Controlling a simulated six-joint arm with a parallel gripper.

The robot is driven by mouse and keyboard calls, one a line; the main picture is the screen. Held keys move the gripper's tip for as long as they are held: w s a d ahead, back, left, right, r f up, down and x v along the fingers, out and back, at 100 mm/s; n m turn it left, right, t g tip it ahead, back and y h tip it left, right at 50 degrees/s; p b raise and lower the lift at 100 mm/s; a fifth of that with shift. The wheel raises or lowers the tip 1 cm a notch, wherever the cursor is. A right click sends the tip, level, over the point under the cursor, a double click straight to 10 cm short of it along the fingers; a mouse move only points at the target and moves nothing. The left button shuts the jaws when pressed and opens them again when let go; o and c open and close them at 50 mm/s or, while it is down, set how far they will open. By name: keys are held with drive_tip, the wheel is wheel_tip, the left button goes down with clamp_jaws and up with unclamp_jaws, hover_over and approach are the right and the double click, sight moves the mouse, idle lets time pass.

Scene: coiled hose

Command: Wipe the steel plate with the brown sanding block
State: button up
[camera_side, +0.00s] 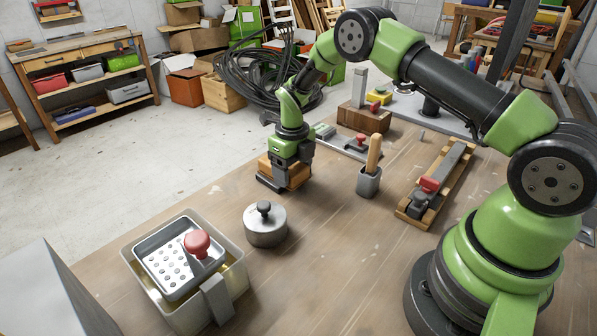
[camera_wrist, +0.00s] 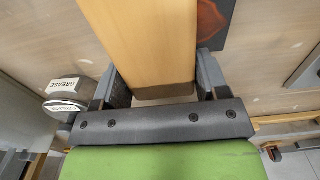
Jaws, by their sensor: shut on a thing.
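My gripper (camera_side: 283,180) is low over the wooden table, left of the middle in the side view. It is shut on the brown sanding block (camera_side: 297,177), an orange-brown wooden block. In the wrist view the block (camera_wrist: 150,42) fills the space between the two grey fingers and runs out of the top of the picture. A dark grey plate (camera_wrist: 230,28) with a rust-red patch lies beside the block at the upper right there, partly hidden by the block and a finger. I cannot tell whether the block touches the plate or the table.
A lidded steel pot (camera_side: 266,230) stands in front of my gripper, with a perforated tray (camera_side: 180,262) in a tub at the front left. A grey cup (camera_side: 369,182) with a wooden handle stands to the right.

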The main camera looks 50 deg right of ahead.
sight(307, 167)
drive_tip(key=shift+w+f, duration=0.1)
drive_tip(key=shift+w, duration=2.15)
drive_tip(key=shift+d, duration=0.1)
drive_tip(key=shift+d, duration=0.1)
drive_tip(key=shift+d+r, duration=0.2)
drive_tip(key=shift+d, duration=0.75)
drive_tip(key=shift+s+a+f, duration=0.1)
drive_tip(key=shift+s, duration=1.65)
drive_tip(key=shift+s+a+f, duration=0.1)
drive_tip(key=shift+s, duration=1.65)
drive_tip(key=shift+w+d, duration=0.1)
drive_tip(key=shift+w, duration=0.95)
drive_tip(key=shift+w+d+r, duration=0.1)
drive_tip(key=shift+w, duration=1.15)
drive_tip(key=shift+w+r, duration=0.1)
drive_tip(key=shift+w, duration=1.1)
drive_tip(key=shift+r, duration=0.1)
drive_tip(key=shift+r, duration=2.9)
